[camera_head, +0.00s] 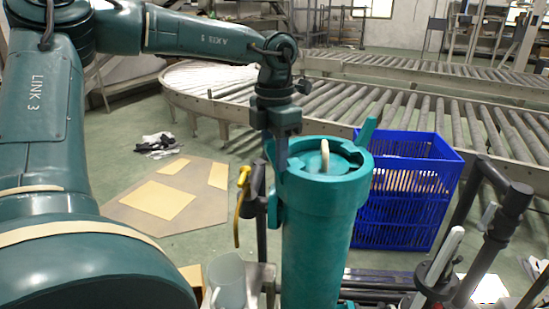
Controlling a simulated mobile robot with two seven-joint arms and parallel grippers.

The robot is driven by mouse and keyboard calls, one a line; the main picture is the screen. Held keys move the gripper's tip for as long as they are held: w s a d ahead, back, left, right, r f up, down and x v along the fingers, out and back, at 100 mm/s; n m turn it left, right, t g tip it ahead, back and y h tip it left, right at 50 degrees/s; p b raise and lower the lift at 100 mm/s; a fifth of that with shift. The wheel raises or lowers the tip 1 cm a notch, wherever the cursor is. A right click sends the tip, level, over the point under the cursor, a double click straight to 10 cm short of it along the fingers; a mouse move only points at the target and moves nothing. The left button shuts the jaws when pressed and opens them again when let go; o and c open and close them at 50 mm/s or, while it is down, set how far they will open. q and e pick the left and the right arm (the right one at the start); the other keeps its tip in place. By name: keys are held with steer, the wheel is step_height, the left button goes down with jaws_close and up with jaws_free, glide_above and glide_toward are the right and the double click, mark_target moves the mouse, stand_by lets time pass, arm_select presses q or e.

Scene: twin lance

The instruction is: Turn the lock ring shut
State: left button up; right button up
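A tall teal cylinder (312,250) stands upright in the centre, with a wider teal lock ring (335,190) around its top. One lug (367,131) of the ring sticks up at the right, and another teal lug shows at the left beside my gripper. A pale curved piece (325,156) stands up from the recessed top. My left gripper (281,160) points down at the ring's left edge, at or against the left lug. Its fingers overlap in this view, so their opening and any hold on the lug are hidden. My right gripper is not in view.
A blue crate (405,205) stands behind the cylinder at the right. Dark tubular bars (500,215) rise at the lower right. A yellow-handled item (242,185) hangs left of the cylinder. A roller conveyor (430,107) crosses behind. Cardboard (205,200) lies on the floor.

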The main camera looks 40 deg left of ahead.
arm_select(q)
steer(key=shift+f, duration=0.4)
steer(key=shift+c, duration=0.2)
jaws_close()
